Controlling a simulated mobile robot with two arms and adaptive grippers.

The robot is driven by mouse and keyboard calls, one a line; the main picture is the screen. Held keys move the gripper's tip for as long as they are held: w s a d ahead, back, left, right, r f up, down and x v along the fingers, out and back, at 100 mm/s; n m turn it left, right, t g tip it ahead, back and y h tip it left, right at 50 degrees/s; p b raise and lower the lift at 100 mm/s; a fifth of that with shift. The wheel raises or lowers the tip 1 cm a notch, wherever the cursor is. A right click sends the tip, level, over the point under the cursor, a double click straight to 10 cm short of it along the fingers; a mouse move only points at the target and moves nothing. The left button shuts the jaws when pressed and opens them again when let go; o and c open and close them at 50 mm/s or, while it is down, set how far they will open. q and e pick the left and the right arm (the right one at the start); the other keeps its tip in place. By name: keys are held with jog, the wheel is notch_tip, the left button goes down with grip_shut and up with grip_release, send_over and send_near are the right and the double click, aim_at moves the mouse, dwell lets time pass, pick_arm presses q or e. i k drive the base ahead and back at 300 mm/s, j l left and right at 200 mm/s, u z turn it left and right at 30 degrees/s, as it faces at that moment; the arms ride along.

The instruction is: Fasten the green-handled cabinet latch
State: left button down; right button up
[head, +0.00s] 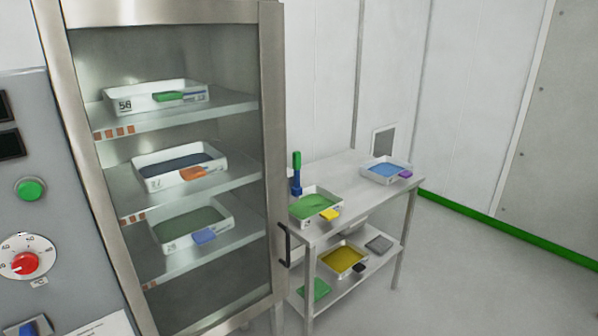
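A tall steel cabinet (272,110) with a glass front stands at left centre. Its door looks closed, with a black bar handle (286,246) at the lower right edge. A green upright handle (297,160) on a blue body (296,185) shows just right of the cabinet frame. It looks like the green-handled latch, but I cannot tell whether it is fixed to the cabinet or stands on the table behind the front tray. Neither of my grippers is in view.
Behind the glass, shelves hold trays (157,110) with coloured contents. A steel table (345,211) right of the cabinet bears trays of green (316,221) and blue (385,184) material. A control panel (35,150) stands at the left. The floor (480,270) at right is clear.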

aim_at(297, 191)
jog(key=u, duration=0.3)
jog(key=i+l+u, duration=0.15)
jog(key=l+u, duration=0.25)
jog(key=l, duration=0.2)
jog(key=l+u, duration=0.4)
jog(key=l, duration=0.15)
jog(key=l+u, duration=0.15)
jog(key=l, duration=1.45)
jog(key=k+l+u, duration=0.15)
jog(key=l, duration=1.5)
jog(key=i, duration=0.05)
